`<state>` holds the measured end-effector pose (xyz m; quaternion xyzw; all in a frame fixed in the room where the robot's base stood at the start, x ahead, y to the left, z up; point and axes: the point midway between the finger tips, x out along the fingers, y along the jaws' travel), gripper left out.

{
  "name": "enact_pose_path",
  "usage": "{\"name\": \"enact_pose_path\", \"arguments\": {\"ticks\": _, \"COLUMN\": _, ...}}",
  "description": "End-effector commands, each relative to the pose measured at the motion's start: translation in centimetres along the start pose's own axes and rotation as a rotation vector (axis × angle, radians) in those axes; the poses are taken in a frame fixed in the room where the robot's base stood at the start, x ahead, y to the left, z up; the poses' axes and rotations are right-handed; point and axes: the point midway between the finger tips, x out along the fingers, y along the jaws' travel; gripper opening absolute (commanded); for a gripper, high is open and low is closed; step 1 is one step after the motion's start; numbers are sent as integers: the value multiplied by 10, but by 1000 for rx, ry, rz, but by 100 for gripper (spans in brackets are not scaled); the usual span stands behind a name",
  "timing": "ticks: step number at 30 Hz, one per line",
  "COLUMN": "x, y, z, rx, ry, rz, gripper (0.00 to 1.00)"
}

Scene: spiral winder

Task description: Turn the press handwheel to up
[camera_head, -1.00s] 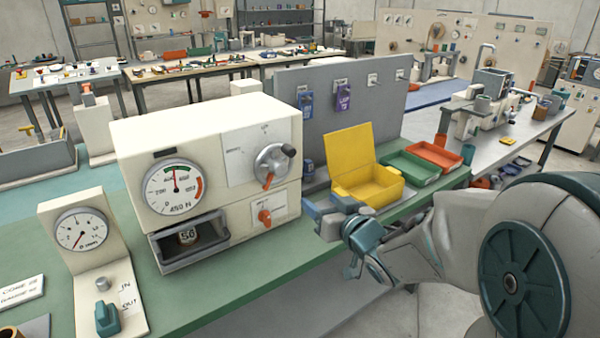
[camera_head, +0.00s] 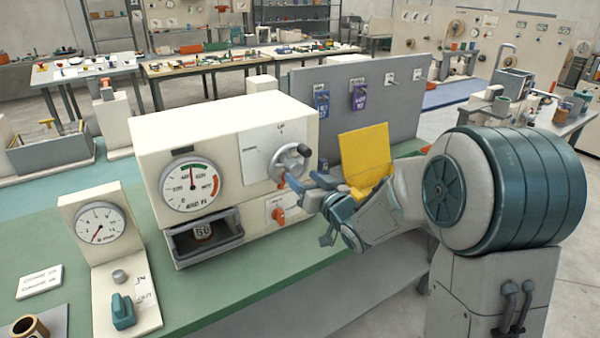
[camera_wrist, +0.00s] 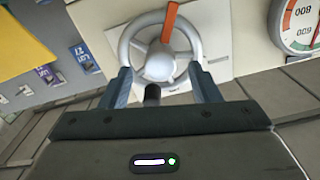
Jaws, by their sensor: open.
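The press (camera_head: 225,130) is a cream box on the green bench, with a round dial (camera_head: 190,185) and a grey handwheel (camera_head: 284,165) on its front. Small labels sit above and left of the wheel. An orange pointer on the wheel points downward in the head view, partly behind my gripper (camera_head: 306,182). In the wrist view the handwheel (camera_wrist: 160,62) faces me, its orange pointer (camera_wrist: 170,22) toward the top. My gripper (camera_wrist: 160,75) is open there, one finger at each side of the wheel's near rim. The dark knob (camera_wrist: 152,93) lies between the fingers. Contact cannot be told.
A second orange knob (camera_head: 278,214) sits below the handwheel. A drawer-like opening (camera_head: 205,236) is under the dial. A gauge stand (camera_head: 100,225) is at the left. The bench front (camera_head: 220,315) is clear.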

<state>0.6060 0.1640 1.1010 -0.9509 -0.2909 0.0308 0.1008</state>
Motion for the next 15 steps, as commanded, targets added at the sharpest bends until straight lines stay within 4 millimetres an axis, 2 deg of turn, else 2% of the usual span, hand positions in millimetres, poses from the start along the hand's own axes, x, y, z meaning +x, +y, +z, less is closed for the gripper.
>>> {"name": "enact_pose_path", "arguments": {"ticks": 6, "x": 20, "y": 0, "z": -1, "rx": 0, "ry": 1, "rz": -1, "gripper": 56}}
{"name": "enact_pose_path", "arguments": {"ticks": 15, "x": 23, "y": 0, "z": 0, "rx": -1, "ry": 0, "rz": 0, "gripper": 56}}
